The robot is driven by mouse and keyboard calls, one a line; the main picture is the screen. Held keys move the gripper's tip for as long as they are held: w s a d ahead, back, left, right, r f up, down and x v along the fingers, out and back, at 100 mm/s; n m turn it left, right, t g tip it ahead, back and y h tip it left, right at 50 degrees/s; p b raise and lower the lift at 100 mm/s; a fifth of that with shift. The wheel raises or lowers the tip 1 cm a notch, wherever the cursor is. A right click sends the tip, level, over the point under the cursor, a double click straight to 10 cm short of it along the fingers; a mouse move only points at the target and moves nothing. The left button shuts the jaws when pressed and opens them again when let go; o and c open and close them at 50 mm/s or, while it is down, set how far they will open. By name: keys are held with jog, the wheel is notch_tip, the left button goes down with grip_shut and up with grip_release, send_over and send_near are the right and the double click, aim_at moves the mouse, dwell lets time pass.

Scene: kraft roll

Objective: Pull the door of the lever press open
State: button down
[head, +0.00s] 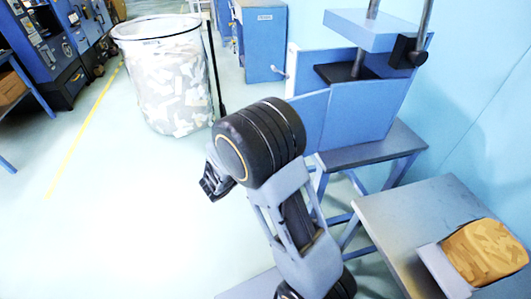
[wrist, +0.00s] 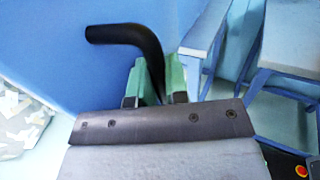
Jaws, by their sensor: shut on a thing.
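The lever press (head: 370,105) is a blue box on a low stand at the upper right of the head view. A blue panel (head: 311,118), which looks like its door, stands at its left, at an angle to the front face. How far it is open is hard to tell. In the wrist view the blue door face (wrist: 45,55) fills the upper left. A black bent handle (wrist: 115,33) stands out from it. My gripper (wrist: 154,78) has its green fingers shut on either side of the handle's end. In the head view my arm hides the fingers and handle.
A clear bin (head: 170,85) of pale scraps stands left of the press. A low table (head: 390,215) with a tray of brown material (head: 485,252) is at lower right. The stand's legs (wrist: 200,40) are close to the gripper's right. Open floor (head: 110,220) lies left.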

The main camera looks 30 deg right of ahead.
jog(key=c, duration=1.3)
grip_release()
jog(key=shift+a, duration=0.15)
jog(key=shift+o, duration=0.7)
jog(key=v, duration=1.3)
jog(key=shift+s+a, duration=0.15)
jog(key=shift+a, duration=0.15)
